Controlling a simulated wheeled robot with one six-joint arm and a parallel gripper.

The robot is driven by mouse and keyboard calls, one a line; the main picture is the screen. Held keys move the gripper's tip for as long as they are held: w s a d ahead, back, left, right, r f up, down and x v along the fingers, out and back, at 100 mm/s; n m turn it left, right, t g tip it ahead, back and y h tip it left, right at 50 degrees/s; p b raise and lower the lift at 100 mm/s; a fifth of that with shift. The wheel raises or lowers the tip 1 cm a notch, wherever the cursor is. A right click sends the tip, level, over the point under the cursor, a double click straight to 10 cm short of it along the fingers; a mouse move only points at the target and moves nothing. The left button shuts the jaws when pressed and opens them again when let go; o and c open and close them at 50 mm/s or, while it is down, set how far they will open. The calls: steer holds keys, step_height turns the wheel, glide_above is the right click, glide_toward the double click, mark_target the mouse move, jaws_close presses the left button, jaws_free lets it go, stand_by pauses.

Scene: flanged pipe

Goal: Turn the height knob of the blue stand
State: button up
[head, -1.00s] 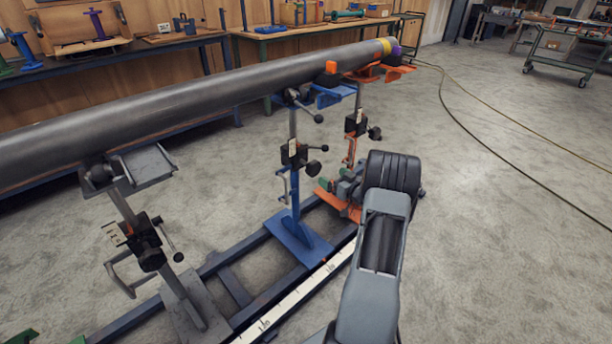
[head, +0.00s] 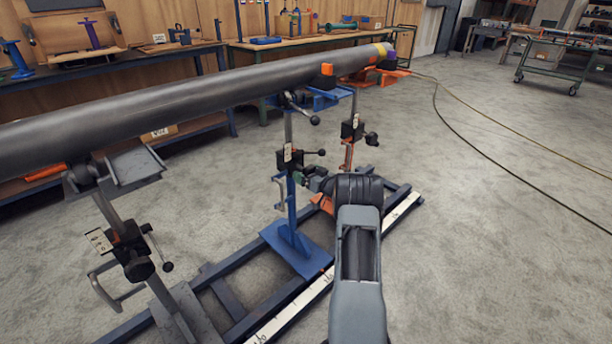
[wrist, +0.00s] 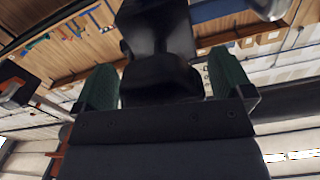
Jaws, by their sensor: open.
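The blue stand (head: 290,232) is upright on the floor rails, in the middle of the head view. Its black clamp block (head: 291,160) has a lever with a ball end pointing right. The height knob is largely hidden by my gripper in the head view. In the wrist view, a black rounded knob (wrist: 160,77) fills the space between my green fingers. My gripper (head: 312,182) is open, one finger on each side of the knob. Narrow gaps show beside it; whether either finger touches cannot be told.
A long grey pipe (head: 180,103) lies across the stands above my gripper. A grey stand (head: 122,240) is at left, and an orange stand (head: 350,140) is just behind the blue one. Open floor (head: 500,230) lies to the right.

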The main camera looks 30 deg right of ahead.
steer(key=shift+w+a, duration=0.1)
steer(key=shift+w, duration=0.35)
steer(key=shift+c, duration=0.4)
steer(key=c, duration=0.8)
steer(key=shift+c, duration=0.2)
steer(key=shift+n, duration=0.3)
